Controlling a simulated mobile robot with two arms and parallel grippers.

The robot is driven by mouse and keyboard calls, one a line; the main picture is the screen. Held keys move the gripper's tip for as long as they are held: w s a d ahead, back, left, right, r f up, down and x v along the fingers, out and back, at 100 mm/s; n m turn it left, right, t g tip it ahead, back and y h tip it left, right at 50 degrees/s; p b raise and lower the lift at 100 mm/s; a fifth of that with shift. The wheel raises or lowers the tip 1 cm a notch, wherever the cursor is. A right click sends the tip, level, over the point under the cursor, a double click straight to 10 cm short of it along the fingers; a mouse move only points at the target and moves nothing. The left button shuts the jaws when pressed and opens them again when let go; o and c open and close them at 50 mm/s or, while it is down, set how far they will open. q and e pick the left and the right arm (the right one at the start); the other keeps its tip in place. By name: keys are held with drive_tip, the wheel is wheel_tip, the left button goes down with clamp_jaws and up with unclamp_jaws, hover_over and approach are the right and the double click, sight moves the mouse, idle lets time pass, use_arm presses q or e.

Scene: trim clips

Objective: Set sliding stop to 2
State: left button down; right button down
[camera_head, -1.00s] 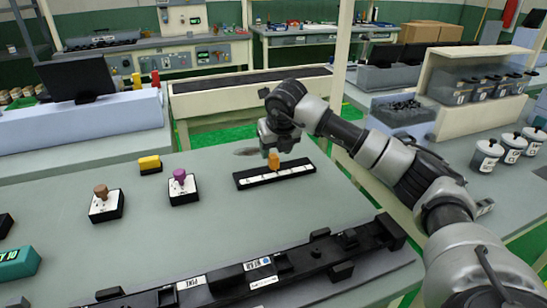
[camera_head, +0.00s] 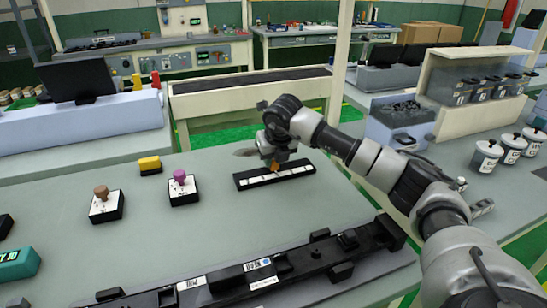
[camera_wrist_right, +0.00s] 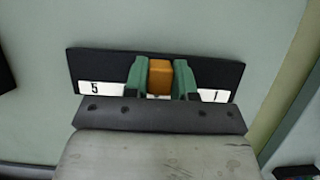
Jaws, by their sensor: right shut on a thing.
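The sliding stop is an orange block (camera_wrist_right: 160,76) on a black rail (camera_wrist_right: 228,74) with white numbered labels. In the right wrist view a 5 shows at the left end and a 1 at the right end; the labels between are hidden by my gripper. My right gripper (camera_wrist_right: 159,68) has its green fingers shut on the stop, one on each side. In the head view the rail (camera_head: 243,182) lies at the bench's back right, and the stop (camera_head: 275,166) is mostly covered by my right gripper (camera_head: 274,160). My left gripper is not in view.
Two small boxes with a brown knob (camera_head: 101,191) and a purple knob (camera_head: 180,177) stand left of the rail. A long black fixture (camera_head: 300,262) runs along the front. The bench between is clear.

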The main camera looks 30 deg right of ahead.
sight(287, 165)
drive_tip(key=shift+s+d, duration=0.25)
drive_tip(key=shift+d, duration=0.8)
drive_tip(key=shift+s+d, duration=0.25)
drive_tip(key=shift+d, duration=0.8)
drive_tip(key=shift+a, duration=0.15)
drive_tip(key=c, duration=0.9)
unclamp_jaws()
drive_tip(key=shift+r, duration=0.1)
drive_tip(key=v, duration=1)
drive_tip(key=shift+s+r, duration=0.2)
drive_tip(key=shift+r, duration=0.1)
